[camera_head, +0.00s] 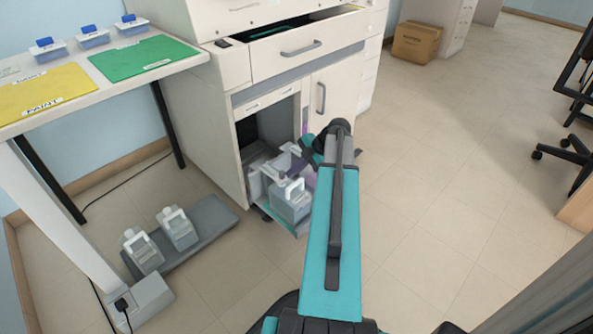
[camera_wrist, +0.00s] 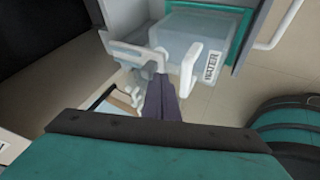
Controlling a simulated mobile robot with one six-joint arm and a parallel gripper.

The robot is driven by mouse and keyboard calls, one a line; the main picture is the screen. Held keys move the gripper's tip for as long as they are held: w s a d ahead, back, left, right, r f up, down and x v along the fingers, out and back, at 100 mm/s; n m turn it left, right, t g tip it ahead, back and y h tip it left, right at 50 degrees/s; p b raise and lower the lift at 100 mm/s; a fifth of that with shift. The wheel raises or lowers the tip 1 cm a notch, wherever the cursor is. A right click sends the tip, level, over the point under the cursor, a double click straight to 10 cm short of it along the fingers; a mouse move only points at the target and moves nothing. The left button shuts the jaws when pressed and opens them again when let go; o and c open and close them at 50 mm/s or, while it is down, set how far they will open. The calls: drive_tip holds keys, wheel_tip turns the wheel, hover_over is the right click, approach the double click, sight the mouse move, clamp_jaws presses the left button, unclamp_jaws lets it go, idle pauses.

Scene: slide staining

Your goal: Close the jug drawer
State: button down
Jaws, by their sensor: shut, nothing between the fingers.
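The jug drawer (camera_head: 303,227) is pulled out low at the front of the white cabinet. A translucent jug (camera_head: 291,203) with a white handle stands in it. In the wrist view, a jug with a WATER label (camera_wrist: 190,32) and a white handle (camera_wrist: 189,66) is close beyond my fingers. My gripper (camera_wrist: 160,80) is shut and empty, with its dark fingertips together beside the jug handle. I cannot tell whether they touch anything.
An upper drawer (camera_head: 305,62) is also partly open above. A cabinet door (camera_head: 335,88) with a grey handle is right of the opening. Two jugs (camera_head: 178,229) stand on a grey floor platform (camera_head: 205,222) at left, near a table leg.

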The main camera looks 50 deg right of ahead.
drive_tip(key=shift+x, duration=0.9)
